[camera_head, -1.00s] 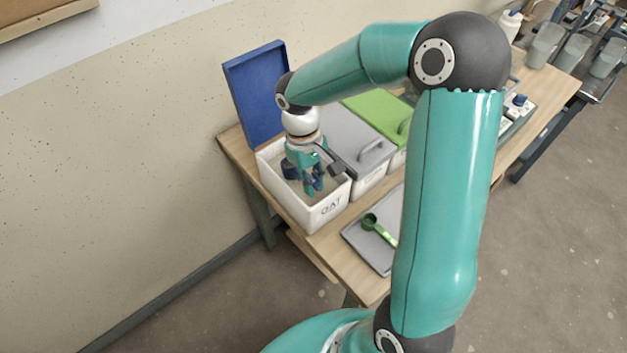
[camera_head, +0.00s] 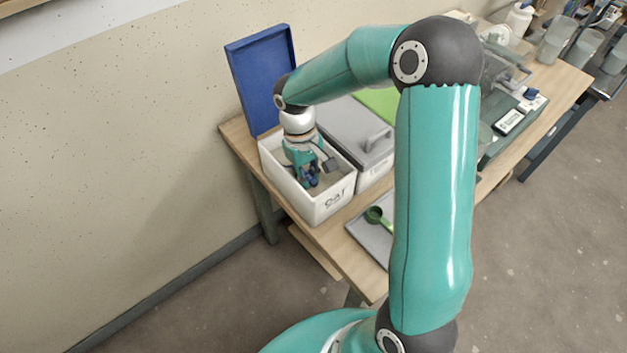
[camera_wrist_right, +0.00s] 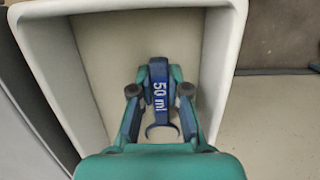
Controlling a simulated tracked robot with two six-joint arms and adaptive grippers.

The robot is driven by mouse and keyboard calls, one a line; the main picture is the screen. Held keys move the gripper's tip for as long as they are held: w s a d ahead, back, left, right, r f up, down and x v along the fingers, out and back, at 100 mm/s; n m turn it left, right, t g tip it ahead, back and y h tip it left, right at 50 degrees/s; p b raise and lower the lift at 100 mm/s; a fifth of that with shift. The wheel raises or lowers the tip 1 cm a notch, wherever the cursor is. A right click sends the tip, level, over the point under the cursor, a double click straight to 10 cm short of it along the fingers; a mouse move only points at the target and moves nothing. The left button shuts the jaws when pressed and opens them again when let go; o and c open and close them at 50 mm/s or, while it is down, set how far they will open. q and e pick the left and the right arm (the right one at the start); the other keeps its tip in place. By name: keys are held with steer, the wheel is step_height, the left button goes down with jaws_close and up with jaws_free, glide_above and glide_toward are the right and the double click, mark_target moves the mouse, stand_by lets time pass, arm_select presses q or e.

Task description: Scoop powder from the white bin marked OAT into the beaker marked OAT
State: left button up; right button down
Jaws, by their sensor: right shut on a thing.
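The white bin (camera_head: 322,204) marked OAT stands at the left end of the table with its blue lid (camera_head: 262,80) swung open. It also shows in the right wrist view (camera_wrist_right: 225,60), with pale powder (camera_wrist_right: 120,50) inside. My right gripper (camera_head: 306,178) is down inside the bin, shut on a blue scoop (camera_wrist_right: 160,97) marked 50 ml. The scoop's handle is between the fingers, and a curved rim shows at its lower end. How much powder the scoop holds cannot be told. No OAT mark is readable on any beaker. My left gripper is not in view.
Beside the bin stand a bin with a grey lid (camera_head: 345,130) and one with a green lid (camera_head: 380,103). A green scoop (camera_head: 376,216) lies on a grey tray (camera_head: 366,236). A scale (camera_head: 510,121) and clear beakers (camera_head: 556,40) are at the far right.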

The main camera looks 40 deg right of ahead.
steer(key=shift+w+d+f, duration=0.1)
steer(key=shift+w+f, duration=0.05)
steer(key=shift+w, duration=0.75)
steer(key=shift+f+b, duration=0.1)
steer(key=shift+b, duration=0.3)
steer(key=shift+r+t+b, duration=0.2)
steer(key=shift+t+b, duration=0.4)
steer(key=shift+r+p, duration=0.9)
steer(key=shift+p, duration=0.15)
steer(key=shift+g, duration=0.6)
steer(key=r+p, duration=0.2)
steer(key=s+r+p, duration=0.1)
steer(key=r+p, duration=0.1)
steer(key=r, duration=0.1)
steer(key=r+p, duration=0.2)
steer(key=p, duration=0.1)
steer(key=shift+s+r, duration=0.25)
steer(key=shift+s, duration=0.05)
steer(key=shift+s+b, duration=0.15)
steer(key=shift+b, duration=0.25)
steer(key=shift+s+r, duration=0.15)
steer(key=shift+s, duration=0.1)
steer(key=shift+s+a+r+t+b, duration=0.2)
steer(key=shift+s+r+t+b, duration=0.35)
steer(key=shift+s+r, duration=0.4)
steer(key=shift+s+a+r+t+b, duration=0.15)
steer(key=shift+s+r+t+b, duration=0.45)
steer(key=shift+s, duration=0.45)
steer(key=shift+r, duration=0.1)
